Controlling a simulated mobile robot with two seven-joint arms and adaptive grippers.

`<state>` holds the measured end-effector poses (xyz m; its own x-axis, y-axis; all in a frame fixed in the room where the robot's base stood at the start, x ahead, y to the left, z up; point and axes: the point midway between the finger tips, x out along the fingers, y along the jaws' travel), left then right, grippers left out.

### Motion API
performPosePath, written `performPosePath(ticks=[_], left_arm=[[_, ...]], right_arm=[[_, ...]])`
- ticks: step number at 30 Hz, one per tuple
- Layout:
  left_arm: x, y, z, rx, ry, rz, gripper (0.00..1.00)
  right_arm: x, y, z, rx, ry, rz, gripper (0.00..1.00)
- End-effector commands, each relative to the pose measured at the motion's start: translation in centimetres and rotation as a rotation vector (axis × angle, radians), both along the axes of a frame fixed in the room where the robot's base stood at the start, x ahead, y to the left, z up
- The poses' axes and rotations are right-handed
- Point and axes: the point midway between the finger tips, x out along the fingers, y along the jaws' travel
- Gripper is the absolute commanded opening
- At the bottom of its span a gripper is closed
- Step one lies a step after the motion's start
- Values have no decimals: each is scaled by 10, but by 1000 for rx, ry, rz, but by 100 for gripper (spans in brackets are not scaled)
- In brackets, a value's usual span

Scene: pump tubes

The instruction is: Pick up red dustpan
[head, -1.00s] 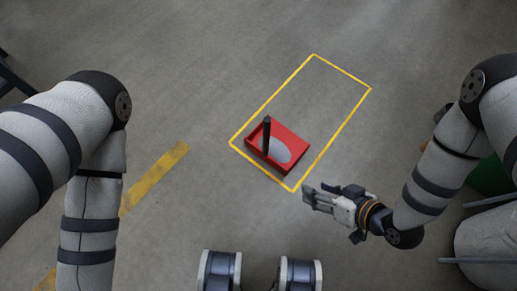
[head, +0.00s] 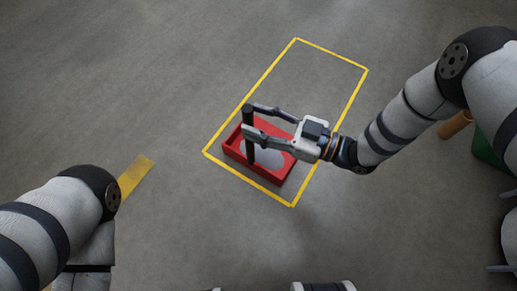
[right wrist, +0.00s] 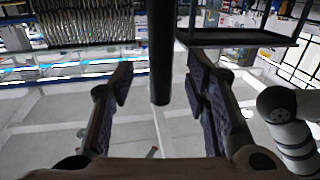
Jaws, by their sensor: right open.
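The red dustpan (head: 273,181) lies on the grey floor inside the yellow outline, with a pale grey patch in its tray. Its black handle (head: 250,152) stands upright from it. My right gripper (head: 253,119) reaches over the dustpan from the right, open, with its fingertips on either side of the upper handle. In the right wrist view, the dark handle (right wrist: 161,50) stands between the two spread fingers, with gaps on both sides. My left arm shows at the lower left, but its gripper is out of view.
The yellow floor outline (head: 333,53) surrounds the dustpan, with bare floor beyond it. A yellow stripe (head: 135,175) lies at the left. A green object (head: 489,150) and an orange-brown cylinder (head: 456,124) are at the right edge, partly behind my right arm.

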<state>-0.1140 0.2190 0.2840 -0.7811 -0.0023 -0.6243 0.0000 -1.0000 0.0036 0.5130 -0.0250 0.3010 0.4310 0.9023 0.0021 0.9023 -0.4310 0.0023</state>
Motion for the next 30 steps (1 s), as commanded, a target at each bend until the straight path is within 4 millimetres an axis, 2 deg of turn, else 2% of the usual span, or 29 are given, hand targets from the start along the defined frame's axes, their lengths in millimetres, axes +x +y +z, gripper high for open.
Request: performPosePath(ticks=[1, 4, 11, 12, 17, 18, 30], left_arm=[[0, 0, -5, -1, 2, -1, 30], [1, -1, -8, -3, 3, -1, 30], [1, -1, -7, -3, 3, -1, 30], [1, -1, -7, -3, 3, -1, 30], [1, -1, -7, -3, 3, -1, 30], [1, -1, -7, -3, 3, -1, 30], [1, -1, -7, -2, 2, 0, 30]], right_arm=[[3, 10, -1, 1, 0, 3, 43], [9, 21, -1, 0, 1, 1, 43], [11, 25, 0, -1, 2, 0, 43], [11, 25, 0, -1, 2, 0, 38], [11, 24, 0, -1, 3, 0, 2], [11, 24, 0, -1, 3, 0, 0], [11, 24, 2, 0, 1, -1, 0]])
